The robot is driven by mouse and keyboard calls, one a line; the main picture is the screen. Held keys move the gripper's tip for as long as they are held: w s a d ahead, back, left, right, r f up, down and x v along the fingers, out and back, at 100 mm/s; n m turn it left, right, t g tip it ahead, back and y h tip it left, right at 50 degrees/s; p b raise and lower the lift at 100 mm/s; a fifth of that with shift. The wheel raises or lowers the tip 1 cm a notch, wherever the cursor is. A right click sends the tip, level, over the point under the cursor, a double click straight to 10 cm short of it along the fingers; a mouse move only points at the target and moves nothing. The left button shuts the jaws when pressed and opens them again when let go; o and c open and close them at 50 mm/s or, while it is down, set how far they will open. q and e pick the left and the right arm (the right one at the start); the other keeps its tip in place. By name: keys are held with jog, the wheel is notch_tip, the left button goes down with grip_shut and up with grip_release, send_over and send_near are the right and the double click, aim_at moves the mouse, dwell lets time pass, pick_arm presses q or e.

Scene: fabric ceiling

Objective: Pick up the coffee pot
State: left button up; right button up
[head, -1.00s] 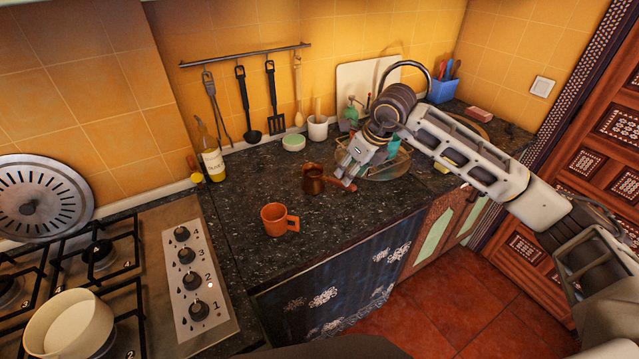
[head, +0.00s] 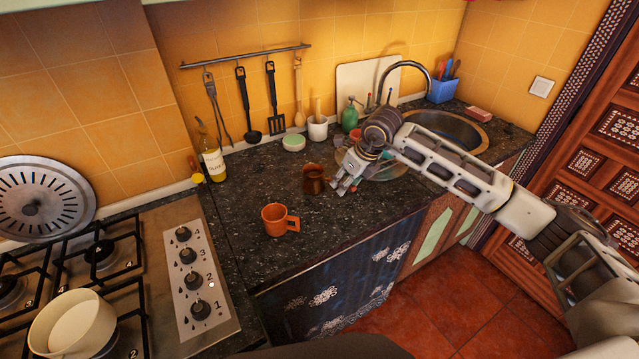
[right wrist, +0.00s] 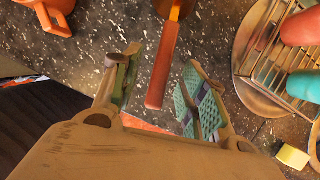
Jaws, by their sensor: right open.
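The coffee pot (head: 313,179) is a small copper-brown pot standing upright on the dark speckled counter. Its long reddish-brown handle (right wrist: 163,65) points toward my right gripper (head: 346,184). In the right wrist view, the fingers of my right gripper (right wrist: 160,64) are spread apart, with the handle's end between them and bare gaps on both sides. Only part of the pot's body (right wrist: 175,8) shows at the top edge there. In the head view the gripper hides most of the handle. My left gripper is not in view.
An orange mug (head: 275,219) stands front left of the pot and also shows in the right wrist view (right wrist: 58,14). A dish rack (right wrist: 285,60) with cups is right of the gripper. A sink (head: 450,127) lies behind my right arm. The stove (head: 190,270) is at left.

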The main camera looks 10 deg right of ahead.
jog(key=shift+x, duration=0.95)
jog(key=shift+w+f, duration=0.25)
jog(key=shift+f, duration=0.4)
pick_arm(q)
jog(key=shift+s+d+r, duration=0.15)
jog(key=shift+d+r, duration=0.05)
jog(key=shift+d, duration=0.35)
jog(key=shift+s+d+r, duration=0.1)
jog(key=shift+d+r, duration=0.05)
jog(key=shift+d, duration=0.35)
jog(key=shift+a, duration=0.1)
pick_arm(e)
jog(key=shift+c, duration=0.3)
grip_shut()
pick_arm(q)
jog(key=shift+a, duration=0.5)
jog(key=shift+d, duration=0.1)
pick_arm(e)
jog(key=shift+r, duration=0.1)
